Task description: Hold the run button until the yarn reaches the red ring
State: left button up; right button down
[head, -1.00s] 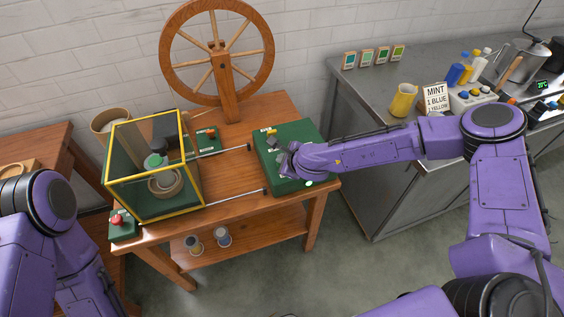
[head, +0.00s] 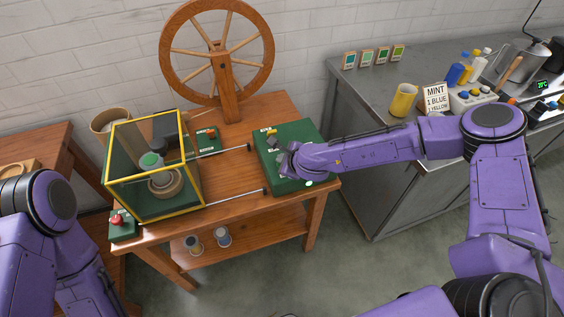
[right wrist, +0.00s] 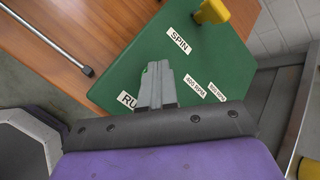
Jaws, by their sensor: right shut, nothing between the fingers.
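The green control box (head: 300,133) stands on the right side of the wooden table. My right gripper (right wrist: 154,70) is shut, with its fingertips down at the box face beside the SPIN label (right wrist: 179,40). A small bit of green shows at the fingertips; the gripper covers the rest of the button and part of the RUN label (right wrist: 127,101). The yellow-framed clear guard (head: 112,184) encloses a bobbin (head: 165,182) with a green top (head: 150,160). I cannot make out a red ring or the yarn level on it. My left gripper is out of view.
A yellow lever (right wrist: 212,11) sits on the control box. A red button box (head: 121,224) stands by the guard's front left corner. The large wooden wheel (head: 228,100) rises behind.

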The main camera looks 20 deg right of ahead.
dwell(0.3)
jog(key=shift+r+p, duration=0.75)
jog(key=shift+r, duration=0.2)
notch_tip(320, 180, up, 5)
jog(key=p, duration=0.4)
